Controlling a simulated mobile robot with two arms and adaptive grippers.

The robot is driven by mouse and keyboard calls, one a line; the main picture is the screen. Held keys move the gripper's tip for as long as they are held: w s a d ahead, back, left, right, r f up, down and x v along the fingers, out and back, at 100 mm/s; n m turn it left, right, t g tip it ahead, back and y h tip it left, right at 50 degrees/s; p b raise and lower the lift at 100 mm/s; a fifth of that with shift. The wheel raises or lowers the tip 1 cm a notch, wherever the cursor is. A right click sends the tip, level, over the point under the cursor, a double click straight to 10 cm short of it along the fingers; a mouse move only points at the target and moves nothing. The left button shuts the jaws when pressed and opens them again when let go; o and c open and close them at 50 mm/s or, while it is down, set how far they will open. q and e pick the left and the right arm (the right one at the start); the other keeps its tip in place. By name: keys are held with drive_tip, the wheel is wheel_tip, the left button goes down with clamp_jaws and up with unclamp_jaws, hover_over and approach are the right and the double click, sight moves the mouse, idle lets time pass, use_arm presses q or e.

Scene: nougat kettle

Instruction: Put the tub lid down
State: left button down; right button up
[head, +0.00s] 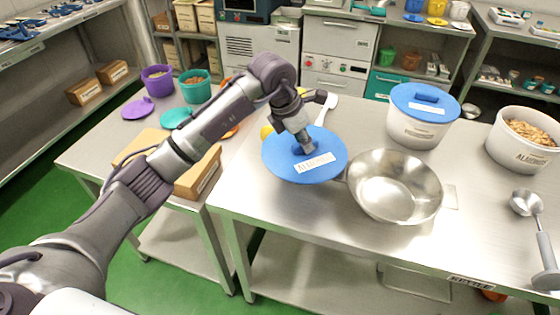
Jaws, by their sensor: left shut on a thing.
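A round blue tub lid (280,160) with a white label, seemingly reading ALMONDS, is at the left part of the steel table's front edge. My left gripper (307,147) is shut on the lid's raised middle from above. Its fingers hide most of the handle. The lid looks nearly flat; I cannot tell whether it touches the table. The open white tub (515,155) at the right holds almonds and has a similar label. My right gripper is not in view.
A steel bowl (395,190) stands close right of the lid. Behind it is a white tub (412,130) with its own blue lid. A metal scoop (526,203) lies at the right. A brown box (198,172) and coloured pots stand on the left table. Steel between bowl and scoop is clear.

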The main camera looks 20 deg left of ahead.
sight(264, 149)
use_arm(q)
drive_tip(key=a+f, duration=0.1)
drive_tip(key=a, duration=0.1)
drive_tip(key=s+a+f+p, duration=0.1)
drive_tip(key=a+f, duration=0.1)
drive_tip(key=a, duration=0.1)
drive_tip(key=s+a+f+p, duration=0.1)
drive_tip(key=a+f, duration=0.1)
drive_tip(key=a, duration=0.1)
drive_tip(key=shift+a, duration=0.25)
wheel_tip(264, 149, down, 4)
drive_tip(key=shift+s+r+p, duration=0.1)
drive_tip(key=shift+p, duration=0.55)
drive_tip(key=shift+f, duration=0.35)
drive_tip(key=c, duration=1.1)
unclamp_jaws()
drive_tip(key=shift+o, duration=0.2)
drive_tip(key=shift+r, duration=0.2)
drive_tip(key=b+v, duration=0.2)
drive_tip(key=v, duration=1)
